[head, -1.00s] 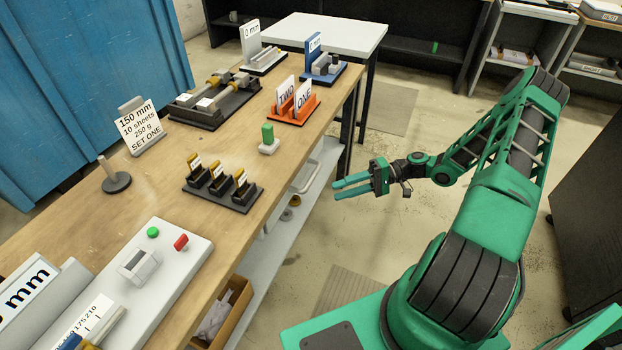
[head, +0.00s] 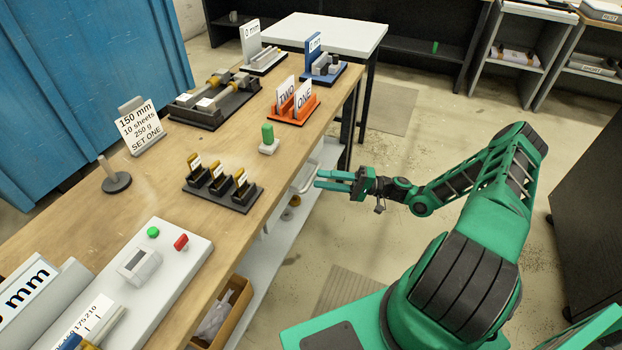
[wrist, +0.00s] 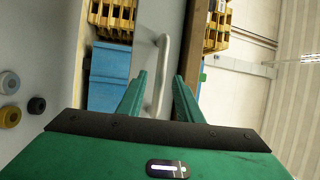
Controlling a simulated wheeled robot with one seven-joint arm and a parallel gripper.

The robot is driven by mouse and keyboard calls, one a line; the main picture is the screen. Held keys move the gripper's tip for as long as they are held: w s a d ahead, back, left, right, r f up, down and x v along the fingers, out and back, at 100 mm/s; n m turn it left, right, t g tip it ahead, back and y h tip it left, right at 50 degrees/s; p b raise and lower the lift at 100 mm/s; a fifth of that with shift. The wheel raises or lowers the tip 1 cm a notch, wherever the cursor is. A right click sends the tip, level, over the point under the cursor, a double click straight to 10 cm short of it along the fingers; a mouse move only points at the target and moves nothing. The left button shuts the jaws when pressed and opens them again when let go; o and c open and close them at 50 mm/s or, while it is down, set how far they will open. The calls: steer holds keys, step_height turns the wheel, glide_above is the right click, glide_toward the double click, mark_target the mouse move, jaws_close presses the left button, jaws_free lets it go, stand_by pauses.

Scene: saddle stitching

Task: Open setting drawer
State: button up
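The setting drawer is under the right edge of the wooden workbench. Its pale bar handle (head: 304,178) sticks out from the front, and in the wrist view the handle (wrist: 160,75) shows as a long grey bar. My gripper (head: 317,180) is open, with its green fingertips close to the handle in the head view. In the wrist view the handle lies between the two green fingers of my gripper (wrist: 158,85), nearer the left one. I cannot tell whether a finger touches it. Most of the drawer front is hidden under the bench top.
The wooden workbench (head: 165,205) carries black, orange and blue holders and a grey control panel (head: 170,275). A grey lower shelf (head: 275,250) with a cardboard box (head: 238,300) is below.

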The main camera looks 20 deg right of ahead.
mark_target(312, 176)
steer(key=shift+x, duration=2.25)
jaws_close()
